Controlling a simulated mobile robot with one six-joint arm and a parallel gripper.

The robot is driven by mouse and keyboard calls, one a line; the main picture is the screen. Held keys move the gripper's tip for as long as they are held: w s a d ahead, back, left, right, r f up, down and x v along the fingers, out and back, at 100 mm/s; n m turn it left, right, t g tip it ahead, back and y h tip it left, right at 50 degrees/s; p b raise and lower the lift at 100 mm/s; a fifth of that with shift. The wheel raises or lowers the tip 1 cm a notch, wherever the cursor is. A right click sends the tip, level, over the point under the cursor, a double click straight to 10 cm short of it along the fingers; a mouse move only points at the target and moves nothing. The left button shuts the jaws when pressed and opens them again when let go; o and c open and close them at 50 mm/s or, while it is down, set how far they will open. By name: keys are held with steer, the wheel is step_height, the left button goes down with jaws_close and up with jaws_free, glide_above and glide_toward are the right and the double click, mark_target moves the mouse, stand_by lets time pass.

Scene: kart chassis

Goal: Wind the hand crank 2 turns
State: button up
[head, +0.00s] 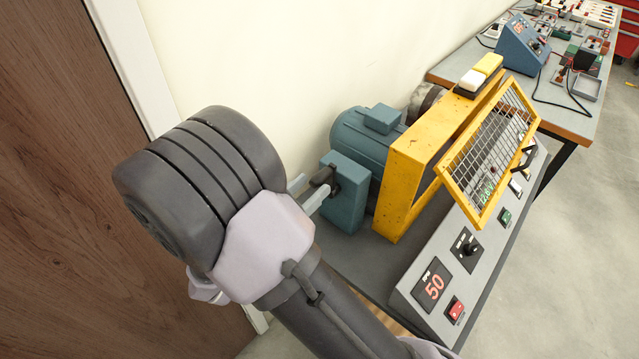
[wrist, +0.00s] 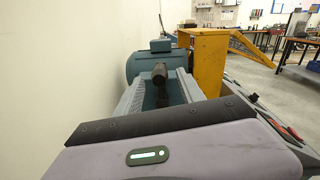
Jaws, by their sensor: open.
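The hand crank (head: 322,178) is a dark handle on the side of a teal gearbox (head: 344,205), left of the teal motor. Its dark round grip also shows in the wrist view (wrist: 159,73), pointing toward the camera. My gripper (head: 309,192) is open, its two pale fingers reaching toward the crank. In the wrist view the grip appears between the fingers of my gripper (wrist: 163,78), with gaps beside it; contact is not visible. My arm hides part of the fingers in the head view, and the crank's arm is mostly hidden.
A yellow frame (head: 408,188) with a raised mesh guard (head: 487,155) stands right of the motor (head: 365,143). A sloped control panel (head: 470,250) shows 50. A wall and brown door (head: 70,200) are close on the left. Open floor lies right.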

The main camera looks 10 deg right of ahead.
steer(key=shift+b+x, duration=0.35)
steer(key=shift+x, duration=1.65)
jaws_close()
